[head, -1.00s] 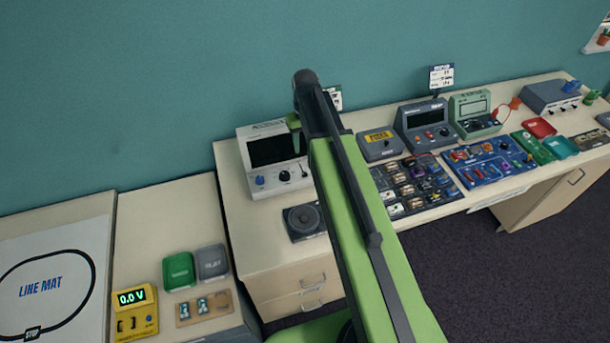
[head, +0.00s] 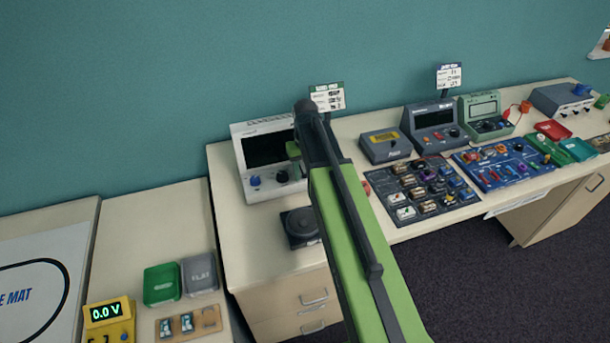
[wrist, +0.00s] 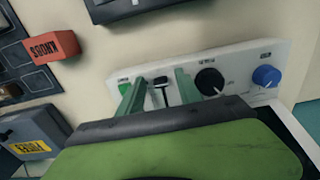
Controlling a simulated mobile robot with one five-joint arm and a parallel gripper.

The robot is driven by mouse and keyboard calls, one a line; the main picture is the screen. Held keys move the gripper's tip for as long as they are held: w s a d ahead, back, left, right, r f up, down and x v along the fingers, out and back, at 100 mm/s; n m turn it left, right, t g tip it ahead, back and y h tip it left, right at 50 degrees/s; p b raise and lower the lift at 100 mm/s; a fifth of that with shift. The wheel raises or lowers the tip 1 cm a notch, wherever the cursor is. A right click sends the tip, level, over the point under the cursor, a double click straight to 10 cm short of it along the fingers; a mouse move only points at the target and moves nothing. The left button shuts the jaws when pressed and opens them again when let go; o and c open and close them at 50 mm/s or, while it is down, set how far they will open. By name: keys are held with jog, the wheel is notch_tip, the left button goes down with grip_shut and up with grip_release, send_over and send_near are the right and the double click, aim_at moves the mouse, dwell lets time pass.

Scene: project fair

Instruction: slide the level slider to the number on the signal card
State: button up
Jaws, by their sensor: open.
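A white console (head: 262,188) with a dark screen stands near the wall; my arm covers its right side in the head view. In the wrist view its panel (wrist: 225,75) has a slider with a black handle (wrist: 160,84), beside a black knob (wrist: 209,82) and a blue knob (wrist: 265,76). My gripper (wrist: 159,82) is open, with one finger on each side of the slider handle; contact cannot be told. A white card with a green top (head: 327,98) stands behind the console. Another card (head: 448,76) stands farther right. Their print is too small to read.
Right of my arm are a grey box with a yellow label (head: 385,145), a dark component board (head: 422,187) and a blue board (head: 503,163). A red block (wrist: 50,47) shows in the wrist view.

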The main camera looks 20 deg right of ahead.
grip_shut()
dwell(1.3)
